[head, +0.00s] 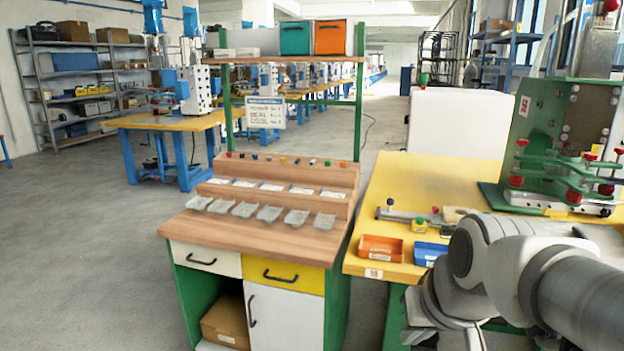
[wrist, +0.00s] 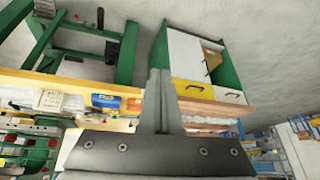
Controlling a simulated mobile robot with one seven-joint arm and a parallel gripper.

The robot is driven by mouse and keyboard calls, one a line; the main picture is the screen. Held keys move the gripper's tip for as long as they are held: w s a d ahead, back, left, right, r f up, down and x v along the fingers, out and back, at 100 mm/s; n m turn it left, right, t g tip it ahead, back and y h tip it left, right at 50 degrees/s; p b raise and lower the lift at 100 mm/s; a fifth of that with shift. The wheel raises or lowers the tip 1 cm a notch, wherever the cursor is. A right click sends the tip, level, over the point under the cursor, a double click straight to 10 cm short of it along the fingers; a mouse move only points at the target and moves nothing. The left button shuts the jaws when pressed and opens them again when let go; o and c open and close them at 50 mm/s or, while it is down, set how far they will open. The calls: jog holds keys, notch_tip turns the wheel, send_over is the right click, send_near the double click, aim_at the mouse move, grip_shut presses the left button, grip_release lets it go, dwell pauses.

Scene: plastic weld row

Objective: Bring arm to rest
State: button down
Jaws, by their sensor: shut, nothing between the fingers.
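My gripper (wrist: 158,100) shows in the wrist view with its two fingers together and nothing between them. It is in the air, and the wrist picture is turned, with the wooden workstation and the yellow bench beyond the fingers. In the head view my arm reaches in from the lower right, beside the yellow bench (head: 415,184). The fingers are not clearly visible in the head view.
An orange bin (head: 381,249) and a blue bin (head: 428,254) sit at the bench's front edge, close to my arm. A green fixture (head: 563,145) stands behind. The wooden workstation (head: 255,242) holds several clear trays. Open floor (head: 90,260) lies left.

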jog(key=s, duration=0.6)
notch_tip(320, 180, up, 24)
jog(key=p, duration=2.3)
jog(key=shift+s+f+h+p, duration=0.2)
jog(key=shift+s+h+p, duration=0.1)
jog(key=shift+s+p, duration=0.15)
jog(key=shift+d, duration=0.2)
